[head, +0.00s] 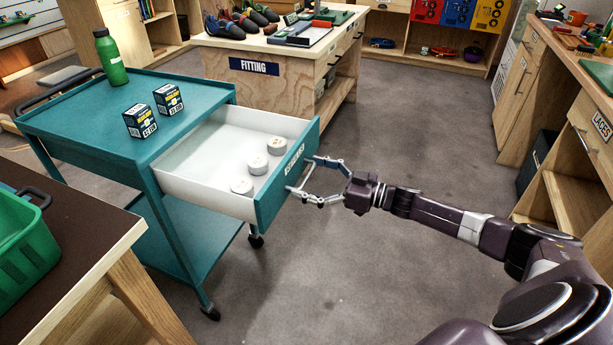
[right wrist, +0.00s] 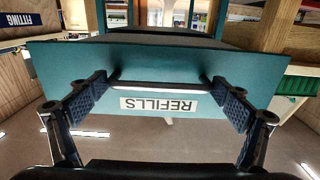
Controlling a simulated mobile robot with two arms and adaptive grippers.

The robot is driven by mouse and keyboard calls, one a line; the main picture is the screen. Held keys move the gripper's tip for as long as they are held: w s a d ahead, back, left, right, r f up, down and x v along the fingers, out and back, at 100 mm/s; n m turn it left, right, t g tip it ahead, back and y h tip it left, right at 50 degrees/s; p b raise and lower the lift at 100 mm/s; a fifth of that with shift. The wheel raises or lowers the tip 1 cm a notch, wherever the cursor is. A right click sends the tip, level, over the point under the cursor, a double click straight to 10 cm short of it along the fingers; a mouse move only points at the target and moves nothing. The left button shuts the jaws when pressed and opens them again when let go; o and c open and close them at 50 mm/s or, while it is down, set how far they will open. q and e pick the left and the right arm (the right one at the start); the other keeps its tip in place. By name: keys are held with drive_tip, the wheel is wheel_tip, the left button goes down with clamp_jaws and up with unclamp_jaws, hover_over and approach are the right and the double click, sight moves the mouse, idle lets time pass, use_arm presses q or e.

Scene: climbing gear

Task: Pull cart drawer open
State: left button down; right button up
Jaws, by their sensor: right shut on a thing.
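The teal cart (head: 60,125) stands at the left with its white-lined drawer (head: 200,180) pulled well out to the right. The drawer's teal front (head: 272,200) bears a REFILLS label, which shows upside down in the right wrist view (right wrist: 159,104). My right gripper (head: 300,178) is at the drawer front. In the right wrist view its fingers (right wrist: 165,100) are spread wide and hold the two ends of the bar handle (right wrist: 160,87). My left gripper is out of view.
A green bottle (head: 111,58) and two small dark boxes (head: 140,121) stand on the cart top. A FITTING bench (head: 270,90) is behind the drawer. A dark-topped table with a green basket (head: 25,240) is at the front left. Open floor lies right of the drawer.

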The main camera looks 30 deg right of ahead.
drive_tip(key=o, duration=1.4)
drive_tip(key=shift+d, duration=0.15)
drive_tip(key=v, duration=1.2)
drive_tip(key=shift+w, duration=0.1)
